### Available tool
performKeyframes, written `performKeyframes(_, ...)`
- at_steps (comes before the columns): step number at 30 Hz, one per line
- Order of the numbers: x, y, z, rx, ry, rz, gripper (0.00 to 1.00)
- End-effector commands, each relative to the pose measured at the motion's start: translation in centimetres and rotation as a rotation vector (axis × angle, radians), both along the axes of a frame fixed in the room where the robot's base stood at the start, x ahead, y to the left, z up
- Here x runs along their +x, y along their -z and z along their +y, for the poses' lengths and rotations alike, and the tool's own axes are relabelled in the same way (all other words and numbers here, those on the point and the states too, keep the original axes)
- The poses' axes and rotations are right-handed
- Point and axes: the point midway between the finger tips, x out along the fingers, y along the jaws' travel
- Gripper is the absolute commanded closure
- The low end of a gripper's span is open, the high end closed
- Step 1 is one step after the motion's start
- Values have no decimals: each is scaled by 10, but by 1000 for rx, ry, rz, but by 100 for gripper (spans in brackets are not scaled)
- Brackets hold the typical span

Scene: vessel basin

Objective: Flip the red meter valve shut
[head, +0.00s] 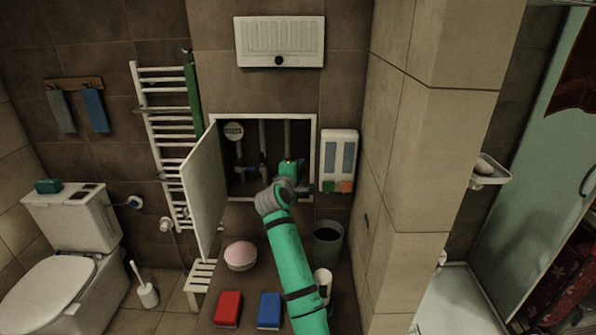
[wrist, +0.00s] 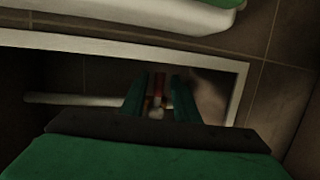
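The red meter valve (wrist: 158,82) shows in the wrist view as a small upright red piece with brass-coloured parts below it, on the pipework inside the wall recess. My gripper (wrist: 157,92) is open, with one green finger on each side of the red piece. A narrow gap seems to show beside it; I cannot tell whether either finger touches. In the head view my gripper (head: 289,170) reaches into the right part of the recess and hides the red valve there.
The recess has a white frame (head: 315,135) and a white door (head: 204,185) swung open on the left. A round meter (head: 233,131) and pipes are inside. A white dispenser (head: 339,160) hangs right of the frame. A bin (head: 328,243) and pink-topped bowl (head: 240,255) stand below.

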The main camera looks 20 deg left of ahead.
Motion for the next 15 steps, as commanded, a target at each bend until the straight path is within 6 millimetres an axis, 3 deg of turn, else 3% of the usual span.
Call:
performKeyframes(8,-9,-2,1,0,-2,-1,72)
performKeyframes(15,-45,-9,-1,2,-3,-3,72)
